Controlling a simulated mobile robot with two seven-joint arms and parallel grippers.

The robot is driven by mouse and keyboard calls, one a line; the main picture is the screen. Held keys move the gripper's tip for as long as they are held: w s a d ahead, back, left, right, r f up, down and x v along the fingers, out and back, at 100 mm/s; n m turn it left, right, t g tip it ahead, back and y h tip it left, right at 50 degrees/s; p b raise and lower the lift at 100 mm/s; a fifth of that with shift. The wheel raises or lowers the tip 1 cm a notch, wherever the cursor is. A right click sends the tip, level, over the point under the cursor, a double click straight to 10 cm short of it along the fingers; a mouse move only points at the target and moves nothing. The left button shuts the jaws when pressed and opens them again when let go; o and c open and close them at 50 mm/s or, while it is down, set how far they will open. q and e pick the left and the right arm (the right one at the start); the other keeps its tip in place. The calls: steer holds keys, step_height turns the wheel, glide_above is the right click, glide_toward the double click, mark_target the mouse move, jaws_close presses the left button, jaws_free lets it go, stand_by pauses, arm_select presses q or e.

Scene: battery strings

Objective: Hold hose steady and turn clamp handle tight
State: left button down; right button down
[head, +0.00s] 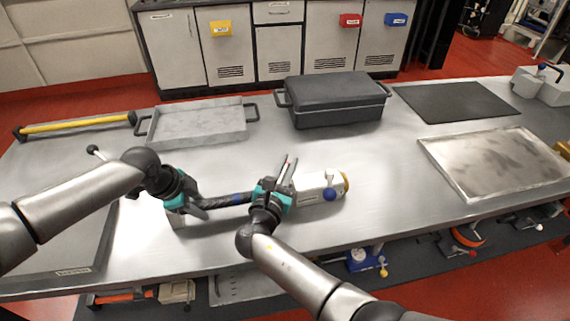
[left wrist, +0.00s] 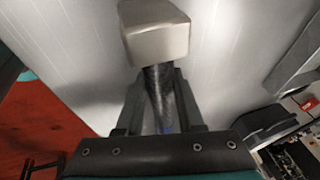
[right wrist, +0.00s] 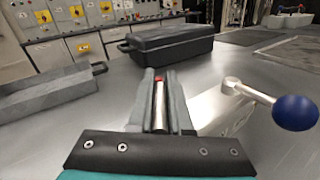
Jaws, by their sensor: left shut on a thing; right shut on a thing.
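The dark hose (head: 225,200) lies left to right above the table front, with a blue band on it. My left gripper (head: 188,207) is shut on the hose beside a pale block (head: 175,219) at its left end; the left wrist view shows the hose (left wrist: 158,92) between the fingers and the block (left wrist: 156,38) beyond. My right gripper (head: 286,172) is shut on a slim metal clamp handle (right wrist: 159,105) with a red tip. A pale fitting (head: 312,182) with a blue-knobbed lever sits right of it. My right gripper hides the joint between hose and fitting.
A grey tray (head: 152,128) and a dark lidded case (head: 335,118) stand at the back. A black mat (head: 430,108) and a metal tray (head: 447,171) lie to the right. A yellow bar (head: 75,125) lies back left. Table between fitting and metal tray is clear.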

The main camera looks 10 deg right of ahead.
steer(key=shift+d+m+g+h, duration=0.25)
steer(key=shift+m+g+h, duration=0.25)
steer(key=shift+m+h, duration=0.25)
steer(key=shift+s+h, duration=0.1)
steer(key=shift+h, duration=0.15)
steer(key=c, duration=0.8)
jaws_free()
steer(key=shift+c, duration=0.2)
steer(key=shift+r, duration=0.15)
step_height(320, 180, up, 10)
